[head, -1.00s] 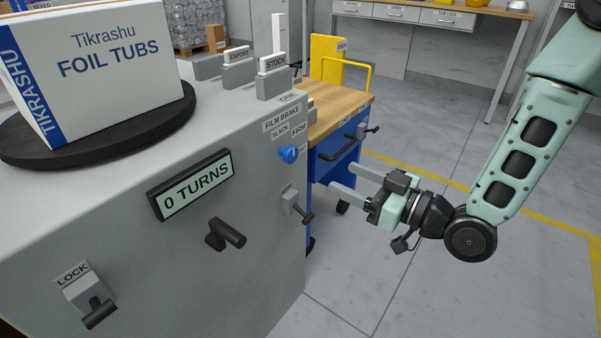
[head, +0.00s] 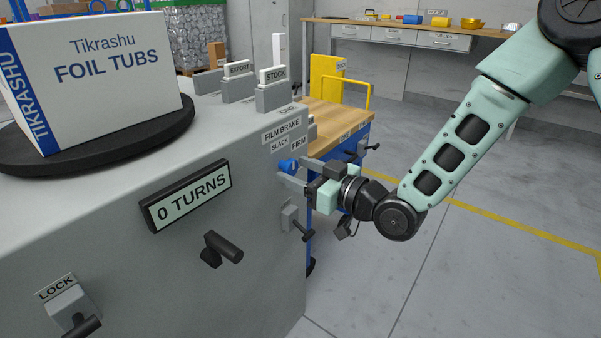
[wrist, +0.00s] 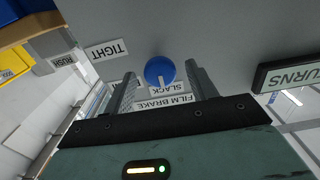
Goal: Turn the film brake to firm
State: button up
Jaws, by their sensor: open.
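The film brake is a blue round knob (head: 288,165) on the right part of the grey machine front. It also shows in the wrist view (wrist: 159,70), where its white mark points toward the SLACK label (wrist: 165,89). The FIRM label (head: 298,145) is readable in the head view. The TIGHT label (wrist: 107,50) shows in the wrist view. My gripper (head: 283,175) is open at the knob, with one finger on each side of it in the wrist view. I cannot tell whether the fingers touch it.
A small lever (head: 295,222) sticks out just below my gripper. A black crank handle (head: 222,248) and the "0 TURNS" display (head: 187,195) are to the left on the machine front. A blue cart (head: 345,112) with a wooden top stands behind. Floor to the right is clear.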

jog(key=c, duration=1)
jog(key=shift+m, duration=0.3)
jog(key=m+p, duration=0.4)
jog(key=m, duration=0.1)
jog(key=shift+r, duration=0.15)
jog(key=m+p, duration=0.3)
jog(key=m, duration=0.3)
jog(key=o, duration=1)
